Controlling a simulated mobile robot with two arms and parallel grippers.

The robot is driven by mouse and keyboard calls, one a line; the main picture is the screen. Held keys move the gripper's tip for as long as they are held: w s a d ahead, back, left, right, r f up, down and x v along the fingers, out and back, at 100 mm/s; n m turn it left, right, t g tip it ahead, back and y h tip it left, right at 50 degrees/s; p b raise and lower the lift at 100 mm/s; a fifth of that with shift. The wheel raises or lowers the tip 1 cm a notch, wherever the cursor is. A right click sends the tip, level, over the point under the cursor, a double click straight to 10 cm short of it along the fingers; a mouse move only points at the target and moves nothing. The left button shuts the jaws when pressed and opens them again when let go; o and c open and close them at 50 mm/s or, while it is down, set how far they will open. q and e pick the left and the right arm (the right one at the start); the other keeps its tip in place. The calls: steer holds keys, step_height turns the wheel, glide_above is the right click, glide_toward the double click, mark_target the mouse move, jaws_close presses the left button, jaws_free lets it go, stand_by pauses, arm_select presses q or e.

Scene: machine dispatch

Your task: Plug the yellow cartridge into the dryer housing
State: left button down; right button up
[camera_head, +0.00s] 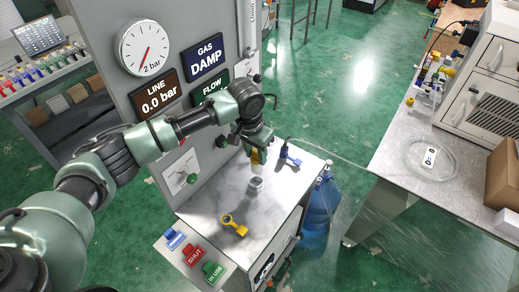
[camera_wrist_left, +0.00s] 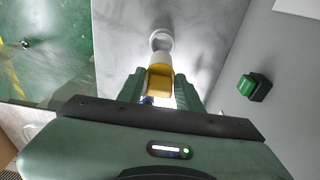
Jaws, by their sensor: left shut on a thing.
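My left gripper (camera_head: 257,152) is shut on the yellow cartridge (camera_head: 256,157) and holds it above the grey top of the bench. The cartridge hangs roughly upright, with a pale lower end. The dryer housing, a short grey-white cylinder (camera_head: 255,184), stands on the bench just below it, with a small gap visible. In the left wrist view the yellow cartridge (camera_wrist_left: 158,82) sits between the fingers (camera_wrist_left: 160,92). Its pale end points toward the round housing (camera_wrist_left: 161,36) and seems to overlap its near rim in the picture. My right gripper is not in view.
The gauge panel (camera_head: 170,90) rises close behind my left arm. A blue bottle (camera_head: 321,205) stands right of the bench.

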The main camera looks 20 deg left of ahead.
mark_target(254, 160)
arm_select(q)
steer(key=shift+s+a+r, duration=0.15)
steer(key=shift+s+r, duration=0.1)
steer(key=shift+s, duration=0.25)
steer(key=shift+w+p, duration=0.25)
steer(key=shift+p, duration=0.3)
steer(key=shift+f, duration=0.65)
steer(key=shift+s+f, duration=0.1)
steer(key=shift+f, duration=0.25)
steer(key=shift+f+b, duration=0.5)
steer(key=shift+f, duration=1)
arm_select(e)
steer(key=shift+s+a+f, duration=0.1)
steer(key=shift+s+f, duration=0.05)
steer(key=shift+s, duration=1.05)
arm_select(q)
steer(key=shift+r, duration=0.1)
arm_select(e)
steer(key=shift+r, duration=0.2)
arm_select(q)
steer(key=shift+p, duration=0.35)
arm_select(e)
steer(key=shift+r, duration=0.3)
